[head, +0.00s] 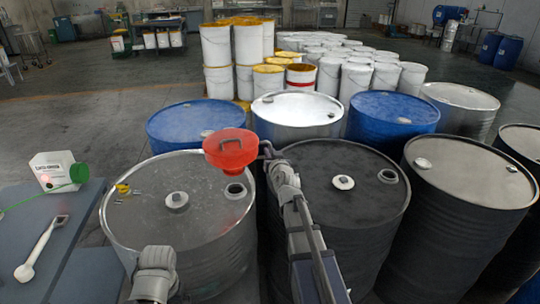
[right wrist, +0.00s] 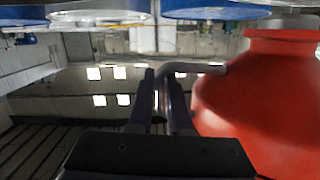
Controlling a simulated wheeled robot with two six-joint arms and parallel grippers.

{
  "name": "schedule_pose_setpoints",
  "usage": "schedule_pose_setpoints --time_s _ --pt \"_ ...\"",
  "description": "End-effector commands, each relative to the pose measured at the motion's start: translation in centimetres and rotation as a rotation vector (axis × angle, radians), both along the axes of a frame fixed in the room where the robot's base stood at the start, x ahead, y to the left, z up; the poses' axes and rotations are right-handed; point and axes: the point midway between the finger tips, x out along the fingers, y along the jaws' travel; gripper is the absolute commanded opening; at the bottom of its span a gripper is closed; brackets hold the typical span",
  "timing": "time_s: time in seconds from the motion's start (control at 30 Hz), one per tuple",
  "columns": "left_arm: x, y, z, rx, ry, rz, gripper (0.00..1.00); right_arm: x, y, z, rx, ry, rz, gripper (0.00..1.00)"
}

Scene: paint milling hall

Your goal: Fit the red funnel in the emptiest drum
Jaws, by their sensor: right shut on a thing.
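The red funnel (head: 231,148) is held up in the head view, above the right part of the grey-topped drum (head: 150,225). Its lower end is just above and slightly left of that drum's open bung hole (head: 235,190); a gap seems to show. My right gripper (head: 266,152) is shut on the funnel's side handle. In the right wrist view the funnel (right wrist: 260,90) fills the right side, and the fingers (right wrist: 163,90) close on its handle (right wrist: 195,68). Part of my left arm shows at the bottom; its gripper is out of view. Fill levels inside the drums are hidden.
A black drum (head: 320,215) with an open hole stands right of the grey one, and another dark drum (head: 425,235) beyond. Blue drums (head: 195,122) and a silver one (head: 297,110) stand behind. The left table (head: 60,225) holds a white scoop (head: 40,248) and box (head: 52,170).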

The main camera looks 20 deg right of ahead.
Motion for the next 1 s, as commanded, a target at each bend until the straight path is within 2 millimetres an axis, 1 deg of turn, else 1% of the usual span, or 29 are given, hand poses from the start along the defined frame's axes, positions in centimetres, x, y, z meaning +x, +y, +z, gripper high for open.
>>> schedule_pose_setpoints --time_s 0.13,0.27,0.6,0.7,0.8,1.0 --pt "0.0 0.0 -0.4 0.000 0.000 0.000 1.00 0.0 0.0 -0.4 0.002 -0.001 0.000 0.00" --pt "0.0 0.0 -1.2 0.000 0.000 0.000 1.00 0.0 0.1 -1.2 0.002 -0.002 0.001 0.00" --pt "0.0 0.0 -4.3 0.000 0.000 0.000 1.00 0.0 0.1 -4.3 0.002 -0.002 0.001 0.00" --pt "0.0 0.0 -5.0 0.000 0.000 -0.001 1.00 0.0 0.1 -5.0 0.002 -0.002 0.001 0.00" --pt "0.0 0.0 -5.3 0.000 0.000 -0.001 1.00 0.0 0.1 -5.3 0.002 -0.002 0.001 0.00" --pt "0.0 0.0 -5.2 0.000 0.000 -0.001 1.00 0.0 0.1 -5.2 0.002 -0.002 0.001 0.00"
